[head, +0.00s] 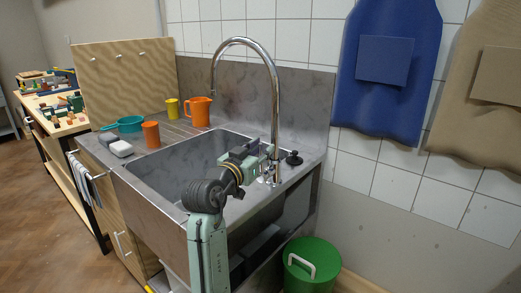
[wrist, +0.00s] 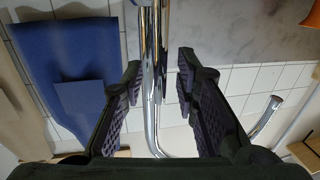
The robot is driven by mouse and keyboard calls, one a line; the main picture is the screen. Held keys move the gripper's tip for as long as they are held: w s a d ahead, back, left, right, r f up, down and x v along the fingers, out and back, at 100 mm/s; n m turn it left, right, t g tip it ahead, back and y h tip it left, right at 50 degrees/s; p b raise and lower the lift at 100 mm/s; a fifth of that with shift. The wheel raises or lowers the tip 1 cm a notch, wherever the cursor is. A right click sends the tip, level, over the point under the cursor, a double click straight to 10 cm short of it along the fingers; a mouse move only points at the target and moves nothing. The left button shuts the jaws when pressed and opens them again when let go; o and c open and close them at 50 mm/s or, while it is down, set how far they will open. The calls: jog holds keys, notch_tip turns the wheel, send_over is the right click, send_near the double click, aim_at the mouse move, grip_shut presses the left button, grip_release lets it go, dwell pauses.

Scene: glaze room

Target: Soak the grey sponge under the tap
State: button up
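A grey block that looks like the grey sponge (head: 106,138) lies on the counter left of the sink, beside a whitish block (head: 121,149). The chrome tap (head: 277,105) stands at the sink's right rear corner, its tall neck arching left over the basin (head: 175,163). No water shows from its spout. My gripper (head: 270,154) is at the lower part of the tap. In the wrist view my gripper (wrist: 160,70) is open with no sponge in it. The tap's pipe (wrist: 150,110) runs through the gap between the fingers; I cannot tell if they touch it.
An orange jug (head: 199,112), an orange cup (head: 151,135), a yellow cup (head: 172,108) and a teal pan (head: 129,124) stand left of the sink. A black knob-like item (head: 293,158) is right of the tap.

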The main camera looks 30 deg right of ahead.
grip_shut()
dwell(0.6)
